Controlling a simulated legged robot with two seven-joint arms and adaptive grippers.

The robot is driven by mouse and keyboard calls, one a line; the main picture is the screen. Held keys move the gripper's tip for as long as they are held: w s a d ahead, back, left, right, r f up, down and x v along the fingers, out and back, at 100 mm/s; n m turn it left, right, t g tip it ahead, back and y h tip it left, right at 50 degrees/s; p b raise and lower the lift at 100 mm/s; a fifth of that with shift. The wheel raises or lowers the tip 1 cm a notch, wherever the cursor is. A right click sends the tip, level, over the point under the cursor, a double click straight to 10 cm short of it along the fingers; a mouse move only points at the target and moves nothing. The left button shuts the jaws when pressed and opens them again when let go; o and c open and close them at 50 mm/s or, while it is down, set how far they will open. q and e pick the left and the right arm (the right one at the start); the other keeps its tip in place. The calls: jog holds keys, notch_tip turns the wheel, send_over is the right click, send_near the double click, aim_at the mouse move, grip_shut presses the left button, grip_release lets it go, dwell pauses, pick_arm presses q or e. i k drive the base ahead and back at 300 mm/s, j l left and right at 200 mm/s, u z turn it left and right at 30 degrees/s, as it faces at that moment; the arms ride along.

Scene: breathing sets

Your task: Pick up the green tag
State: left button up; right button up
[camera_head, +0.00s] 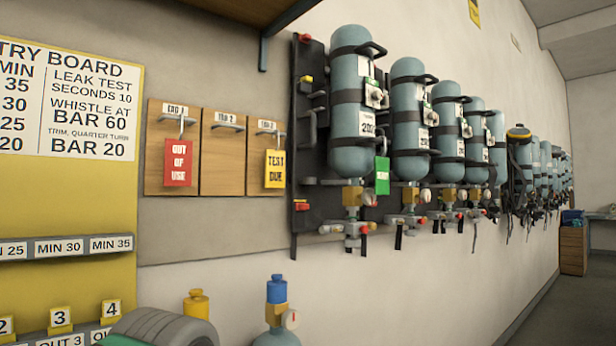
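The green tag (382,175) hangs at the lower right of the nearest grey-blue cylinder (350,105) on the wall rack. It is upright, with pale lettering too small to read surely. A red OUT OF USE tag (178,162) hangs from the hook on the left wooden panel, labelled TAG 1. A yellow TEST DUE tag (275,169) hangs on the right panel. The middle panel (222,160), labelled TAG 2, has no tag on it. Neither of my grippers is in view.
More cylinders (410,120) line the wall to the right. Valves and gauges (354,197) stick out below the nearest one. A yellow board (80,195) is at left. A blue-topped cylinder (277,318), a yellow-topped item (197,303) and a grey-green rounded object (155,328) stand in front.

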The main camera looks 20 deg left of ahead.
aim_at(381, 164)
jog(key=i+l+u, duration=0.1)
jog(key=u, duration=0.3)
jog(key=l+u, duration=0.1)
jog(key=u, duration=0.25)
jog(key=i+l+u, duration=0.1)
jog(key=u, duration=0.3)
jog(key=l+u, duration=0.2)
jog(key=u, duration=0.2)
jog(key=l+u, duration=0.15)
jog(key=l, duration=0.3)
jog(key=l+u, duration=0.15)
jog(key=l, duration=0.35)
jog(key=l+u, duration=0.2)
jog(key=l, duration=0.25)
jog(key=k+l+u, duration=0.15)
jog(key=l, duration=0.3)
jog(key=l+u, duration=0.15)
jog(key=l, duration=0.35)
jog(key=k+l+u, duration=0.15)
jog(key=l, duration=0.25)
